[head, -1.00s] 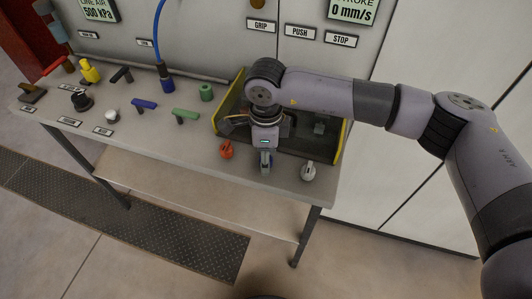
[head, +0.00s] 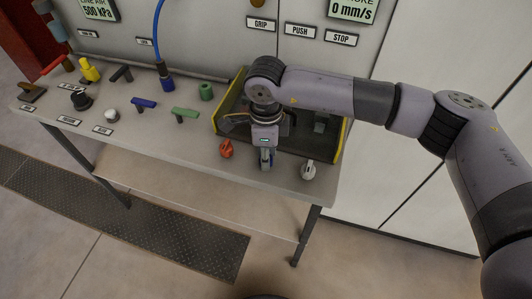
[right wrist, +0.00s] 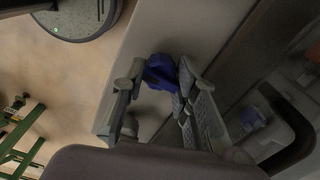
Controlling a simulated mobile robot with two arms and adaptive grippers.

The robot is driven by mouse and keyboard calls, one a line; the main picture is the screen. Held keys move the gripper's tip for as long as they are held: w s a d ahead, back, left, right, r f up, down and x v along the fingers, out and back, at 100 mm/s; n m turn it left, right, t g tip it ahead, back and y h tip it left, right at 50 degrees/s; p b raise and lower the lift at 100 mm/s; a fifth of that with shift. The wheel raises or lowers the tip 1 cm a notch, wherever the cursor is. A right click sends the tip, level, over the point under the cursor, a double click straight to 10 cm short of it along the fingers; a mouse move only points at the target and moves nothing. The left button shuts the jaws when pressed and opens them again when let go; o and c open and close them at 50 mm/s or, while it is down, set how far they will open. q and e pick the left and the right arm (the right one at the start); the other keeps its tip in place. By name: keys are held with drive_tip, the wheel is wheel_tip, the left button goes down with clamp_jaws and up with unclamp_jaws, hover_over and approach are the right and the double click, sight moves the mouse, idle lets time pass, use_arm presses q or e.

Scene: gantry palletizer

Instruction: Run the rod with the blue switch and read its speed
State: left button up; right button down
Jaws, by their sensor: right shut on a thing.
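My right gripper (head: 266,162) points down at the front of the bench in the head view, between a red switch and a pale grey switch. In the right wrist view its two fingers (right wrist: 158,95) are shut on the blue switch (right wrist: 160,72). In the head view the gripper mostly hides the blue switch. The stroke display (head: 352,9) on the wall panel reads 0 mm/s. The rod cannot be made out; my arm covers much of the yellow-edged dark bay (head: 340,140). My left gripper is out of view.
The red switch (head: 226,149) and pale grey switch (head: 308,170) flank the gripper closely. Blue (head: 144,103) and green (head: 185,114) handles and several knobs stand on the bench's left part. The line-air display (head: 99,9) reads 500 kPa. Labels read GRIP, PUSH and STOP.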

drive_tip(key=shift+f+m+b, duration=0.1)
drive_tip(key=shift+m+b, duration=0.2)
drive_tip(key=shift+b, duration=0.2)
drive_tip(key=m+b, duration=0.6)
drive_tip(key=b, duration=0.1)
drive_tip(key=shift+f+m+b, duration=0.1)
drive_tip(key=shift+m+b, duration=0.2)
drive_tip(key=m+b, duration=0.2)
drive_tip(key=shift+m+b, duration=0.3)
drive_tip(key=shift+m, duration=0.1)
drive_tip(key=shift+r+m+b, duration=0.2)
drive_tip(key=shift+m+b, duration=0.35)
drive_tip(key=shift+m, duration=0.25)
drive_tip(key=c, duration=1.3)
unclamp_jaws()
